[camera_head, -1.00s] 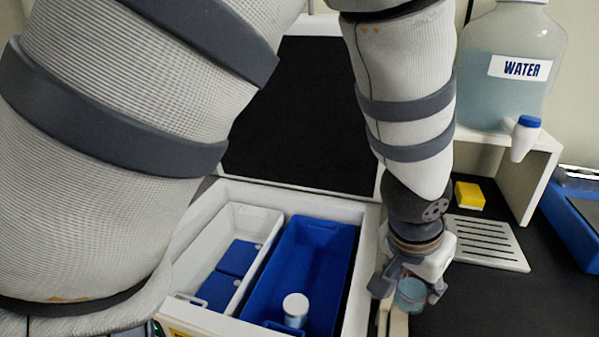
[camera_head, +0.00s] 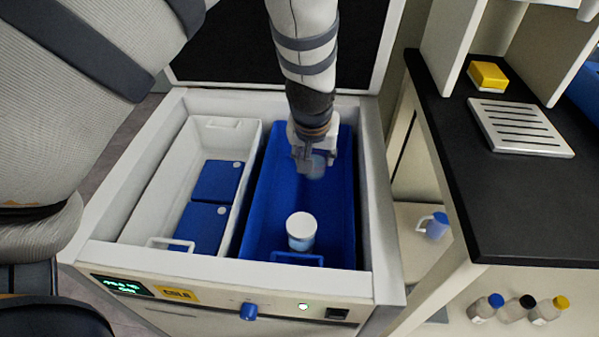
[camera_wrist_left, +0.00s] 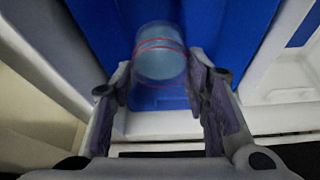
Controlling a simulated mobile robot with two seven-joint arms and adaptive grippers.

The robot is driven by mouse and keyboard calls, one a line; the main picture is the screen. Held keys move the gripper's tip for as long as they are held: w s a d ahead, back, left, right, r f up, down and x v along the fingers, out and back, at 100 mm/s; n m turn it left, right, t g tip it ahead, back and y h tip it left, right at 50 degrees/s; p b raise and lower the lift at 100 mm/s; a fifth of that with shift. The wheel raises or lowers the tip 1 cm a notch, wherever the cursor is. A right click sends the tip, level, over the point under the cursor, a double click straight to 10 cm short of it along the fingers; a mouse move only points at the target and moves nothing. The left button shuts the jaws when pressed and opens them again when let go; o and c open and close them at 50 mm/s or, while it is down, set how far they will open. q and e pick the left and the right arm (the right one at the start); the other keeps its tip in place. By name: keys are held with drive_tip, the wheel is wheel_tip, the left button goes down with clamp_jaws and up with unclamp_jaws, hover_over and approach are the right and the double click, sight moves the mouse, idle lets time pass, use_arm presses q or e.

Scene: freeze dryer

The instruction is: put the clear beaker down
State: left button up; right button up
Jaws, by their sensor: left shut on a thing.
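My left gripper (camera_head: 311,163) is shut on the clear beaker (camera_head: 317,170), over the far part of the blue bin (camera_head: 262,215) in the head view. The beaker is small, with bluish contents, and partly hidden by the fingers. In the left wrist view the beaker (camera_wrist_left: 160,54) shows red lines around it, with the fingers (camera_wrist_left: 165,105) on either side and blue bin surface behind. I cannot tell whether its base touches the bin floor. My right gripper is not in view.
A white-lidded container (camera_head: 301,226) stands near the blue bin's front end. A white bin (camera_head: 147,208) with blue boxes (camera_head: 217,180) is beside it on the left. Both sit inside the open freeze dryer's rim (camera_head: 388,235). A black counter (camera_head: 510,200) is on the right. The blue bin's middle floor is clear.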

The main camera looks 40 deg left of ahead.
use_arm(q)
drive_tip(key=shift+n, duration=0.7)
drive_tip(key=s+b+x, duration=0.1)
drive_tip(key=x, duration=0.4)
drive_tip(key=s+b+x, duration=0.1)
drive_tip(key=x, duration=0.4)
drive_tip(key=s+a+f+b+x, duration=0.1)
drive_tip(key=x, duration=0.4)
drive_tip(key=shift+w+f+b, duration=0.1)
drive_tip(key=shift+w+b, duration=0.05)
drive_tip(key=shift+b, duration=0.25)
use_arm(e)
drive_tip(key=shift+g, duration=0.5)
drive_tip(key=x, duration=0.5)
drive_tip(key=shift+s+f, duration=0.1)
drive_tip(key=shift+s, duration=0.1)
use_arm(q)
drive_tip(key=shift+f, duration=0.15)
drive_tip(key=o, duration=1.2)
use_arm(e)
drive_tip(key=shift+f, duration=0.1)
use_arm(q)
drive_tip(key=shift+r, duration=0.4)
drive_tip(key=p+v, duration=0.2)
drive_tip(key=v, duration=0.9)
drive_tip(key=shift+d+r+p, duration=0.25)
drive_tip(key=shift+p, duration=0.15)
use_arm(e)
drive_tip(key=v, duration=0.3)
